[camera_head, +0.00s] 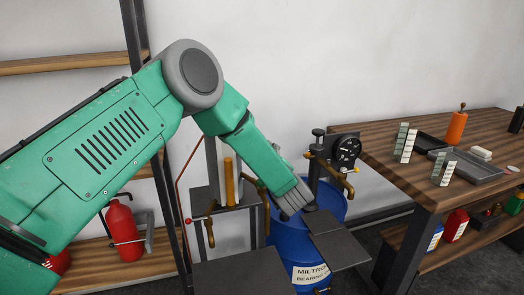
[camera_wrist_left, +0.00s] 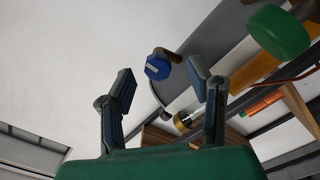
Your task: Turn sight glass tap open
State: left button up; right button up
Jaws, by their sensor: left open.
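An amber sight glass tube (camera_head: 229,182) stands upright on a dark stand beside the blue drum, with brass fittings (camera_head: 210,228) near it. In the left wrist view an amber tube (camera_wrist_left: 254,68) shows at the right, with a blue knob (camera_wrist_left: 158,67) on a brown stem and a large green knob (camera_wrist_left: 278,33). I cannot tell which knob is the sight glass tap. My left gripper (camera_wrist_left: 160,82) is open and empty, the blue knob showing beyond and between its fingertips, apparently apart from them. In the head view its fingertips are hard to make out beside the drum. My right gripper is not in view.
A blue drum (camera_head: 292,240) stands below my left wrist, with a black dial gauge (camera_head: 346,150) behind it. Dark flat plates (camera_head: 240,272) lie in front. A wooden workbench (camera_head: 440,185) with trays and blocks is at the right. A red extinguisher (camera_head: 124,232) stands at the left.

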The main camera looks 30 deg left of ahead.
pick_arm(q)
jog(key=v, duration=0.8)
jog(key=shift+d, duration=0.25)
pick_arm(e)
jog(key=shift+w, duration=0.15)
pick_arm(q)
jog(key=s+d+f+m+g+h+b, duration=0.1)
jog(key=s+d+f+m+h, duration=0.1)
jog(key=s+f+m+h, duration=0.45)
jog(key=s+d+f+m+h, duration=0.1)
jog(key=s+d+f+m, duration=0.15)
jog(key=f, duration=0.65)
jog(key=s+d+f+m+g+h+b, duration=0.1)
jog(key=s+d+f+m+h, duration=0.1)
jog(key=s+f+m+h, duration=0.45)
jog(key=s+a+f+m+g, duration=0.1)
jog(key=s+f+g, duration=0.3)
jog(key=s, duration=0.8)
jog(key=s+f+m+g, duration=0.4)
jog(key=s+f+g, duration=0.1)
jog(key=s, duration=0.8)
jog(key=shift+s+a+b, duration=0.3)
jog(key=shift+s+a, duration=0.05)
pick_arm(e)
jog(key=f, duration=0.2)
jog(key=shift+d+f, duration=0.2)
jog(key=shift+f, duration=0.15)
